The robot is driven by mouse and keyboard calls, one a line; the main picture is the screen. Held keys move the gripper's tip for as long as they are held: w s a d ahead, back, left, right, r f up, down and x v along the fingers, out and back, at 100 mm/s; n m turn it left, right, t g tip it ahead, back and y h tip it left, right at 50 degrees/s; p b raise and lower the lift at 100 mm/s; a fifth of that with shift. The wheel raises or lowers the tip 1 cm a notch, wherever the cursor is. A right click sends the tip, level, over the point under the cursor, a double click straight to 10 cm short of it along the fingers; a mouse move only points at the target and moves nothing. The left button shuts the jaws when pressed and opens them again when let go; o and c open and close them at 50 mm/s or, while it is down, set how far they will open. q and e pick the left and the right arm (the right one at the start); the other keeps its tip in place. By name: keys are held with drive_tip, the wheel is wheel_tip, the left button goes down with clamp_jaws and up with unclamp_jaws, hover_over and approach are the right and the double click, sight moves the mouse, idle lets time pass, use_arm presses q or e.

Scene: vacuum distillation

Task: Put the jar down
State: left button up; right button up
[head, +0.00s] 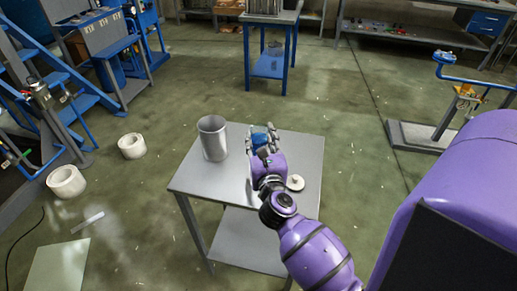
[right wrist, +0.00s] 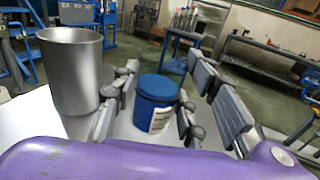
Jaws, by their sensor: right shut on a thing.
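The jar (head: 261,135) is small and blue with a blue lid. The right wrist view shows the jar (right wrist: 156,103) upright, with a pale label on its side. My right gripper (head: 265,142) is shut on it, with grey fingers (right wrist: 160,108) on both sides. The jar is over the grey metal table (head: 240,231); I cannot tell whether its base touches the top. My left gripper is not in view.
A tall metal cylinder (head: 213,138) stands on the table left of the jar; it also shows in the right wrist view (right wrist: 72,70). A small whitish round piece (head: 295,183) lies on the table's right side. The table's front left is bare.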

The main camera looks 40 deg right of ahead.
drive_tip(key=shift+w+d+f, duration=0.2)
drive_tip(key=shift+w+f, duration=0.1)
drive_tip(key=shift+f, duration=0.1)
drive_tip(key=f, duration=0.1)
drive_tip(key=f+b, duration=0.1)
drive_tip(key=f, duration=0.1)
drive_tip(key=shift+w+d+f+b, duration=0.1)
drive_tip(key=shift+w+f+b, duration=0.1)
drive_tip(key=shift+f+b, duration=0.1)
drive_tip(key=shift+r, duration=0.1)
drive_tip(key=shift+f, duration=0.25)
drive_tip(key=o, duration=1.5)
drive_tip(key=shift+c, duration=0.2)
